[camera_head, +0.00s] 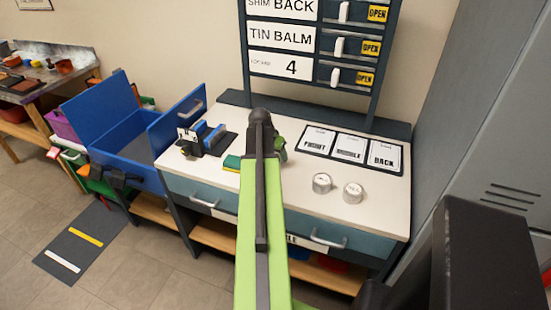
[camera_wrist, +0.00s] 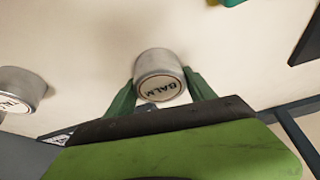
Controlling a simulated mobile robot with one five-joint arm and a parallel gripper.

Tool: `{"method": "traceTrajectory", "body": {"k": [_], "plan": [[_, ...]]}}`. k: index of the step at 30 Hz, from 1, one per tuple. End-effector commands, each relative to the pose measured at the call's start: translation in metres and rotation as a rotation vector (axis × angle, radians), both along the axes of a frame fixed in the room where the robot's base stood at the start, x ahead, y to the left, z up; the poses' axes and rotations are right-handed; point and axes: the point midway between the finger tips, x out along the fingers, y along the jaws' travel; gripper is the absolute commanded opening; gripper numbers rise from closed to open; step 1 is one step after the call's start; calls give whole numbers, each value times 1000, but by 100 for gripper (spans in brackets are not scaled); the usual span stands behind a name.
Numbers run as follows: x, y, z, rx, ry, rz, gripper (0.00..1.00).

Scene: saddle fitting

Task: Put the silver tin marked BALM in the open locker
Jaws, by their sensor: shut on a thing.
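The silver tin marked BALM (camera_wrist: 155,62) is between the two green fingers of my gripper (camera_wrist: 160,82) in the wrist view, touched on both sides. My gripper is shut on it. The pale bench top shows behind it; I cannot tell whether the tin is clear of it. In the head view my arm hides this tin. A tall grey metal cabinet (camera_head: 486,165) with vent slits, perhaps a locker, stands at the right. No open door shows on it.
Two other silver tins (camera_head: 322,183) (camera_head: 353,192) stand on the white bench (camera_head: 290,200), right of my arm. A mat of cards (camera_head: 350,149) lies behind them. A yellow-green sponge (camera_head: 232,163) is left. A label board (camera_head: 283,38) rises behind; an open blue chest (camera_head: 125,135) stands left.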

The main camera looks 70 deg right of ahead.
Motion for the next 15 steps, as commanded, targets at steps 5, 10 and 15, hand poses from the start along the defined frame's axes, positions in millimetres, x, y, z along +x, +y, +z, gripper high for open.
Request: {"method": "traceTrajectory", "body": {"k": [5,10,15], "plan": [[0,0,-3,0,0,0,7],[-1,0,-2,0,0,-1,80],[-1,0,-2,0,0,-1,85]]}}
